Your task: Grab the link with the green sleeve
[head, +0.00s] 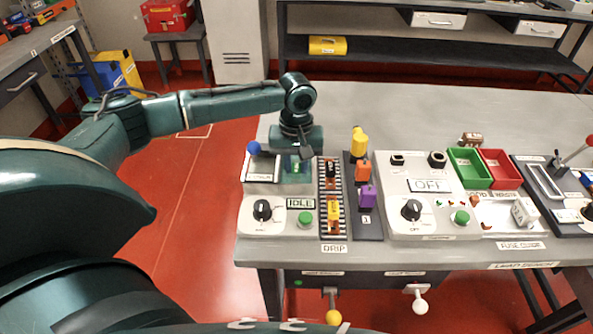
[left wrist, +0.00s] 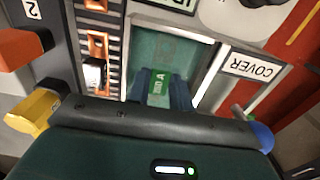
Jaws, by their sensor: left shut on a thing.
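My left gripper (head: 297,163) points down over the framed teal window of the panel at the left of the bench. In the left wrist view its two fingers are shut on the link with the green sleeve (left wrist: 158,83), which bears a letter A. The gripper and wrist hide most of this link in the head view, and whether it is clear of the panel I cannot tell. My right gripper is not in view.
A plate marked COVER (left wrist: 252,67) and a blue knob (head: 253,148) are beside the window. Right of it stand a slotted DRIP strip (head: 333,226) and a rack with yellow, orange (head: 362,172) and purple (head: 367,197) pieces. The back of the bench is clear.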

